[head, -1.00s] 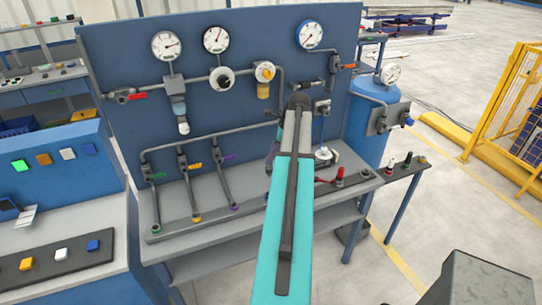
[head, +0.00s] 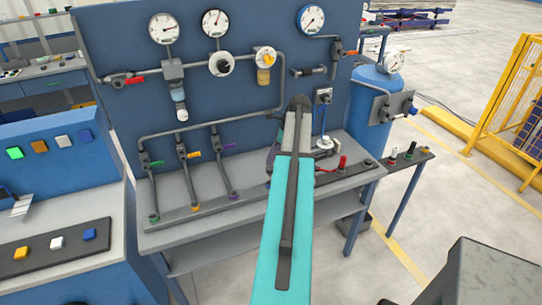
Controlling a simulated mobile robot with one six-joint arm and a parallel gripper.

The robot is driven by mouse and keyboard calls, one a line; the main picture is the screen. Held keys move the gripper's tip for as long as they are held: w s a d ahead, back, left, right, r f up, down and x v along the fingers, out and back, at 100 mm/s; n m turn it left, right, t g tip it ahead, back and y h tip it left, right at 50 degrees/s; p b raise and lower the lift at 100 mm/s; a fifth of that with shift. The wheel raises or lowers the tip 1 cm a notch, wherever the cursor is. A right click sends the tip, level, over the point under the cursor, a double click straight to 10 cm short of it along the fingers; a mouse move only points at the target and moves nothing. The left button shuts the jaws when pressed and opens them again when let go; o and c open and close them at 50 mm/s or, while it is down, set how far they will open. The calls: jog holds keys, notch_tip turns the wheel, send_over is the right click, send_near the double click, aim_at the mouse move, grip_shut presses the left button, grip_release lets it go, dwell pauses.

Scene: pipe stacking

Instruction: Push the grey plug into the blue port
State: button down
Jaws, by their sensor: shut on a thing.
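My arm (head: 285,215), teal with a dark strip, rises up the middle of the head view toward the blue panel. It hides part of the bench behind it, and my gripper is not seen. I cannot make out a grey plug. A small blue fitting (head: 411,109) sits at the right end of the valve plate by the blue tank. I cannot tell whether it is the blue port.
The bench (head: 185,238) carries pipes with green, yellow and purple fittings. Gauges (head: 215,23) and grey pipework cover the panel (head: 120,45). A red fitting (head: 343,163) stands on the bench at right. A button console (head: 60,185) is at left, a yellow fence (head: 500,90) at right.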

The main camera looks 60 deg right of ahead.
aim_at(272, 168)
jog(key=shift+f+b, duration=0.75)
jog(key=shift+f, duration=0.55)
jog(key=shift+f, duration=1.6)
dwell(0.8)
jog(key=c, duration=1.5)
grip_release()
jog(key=shift+r, duration=0.1)
jog(key=shift+b+v, duration=1.95)
jog(key=shift+v, duration=4.9)
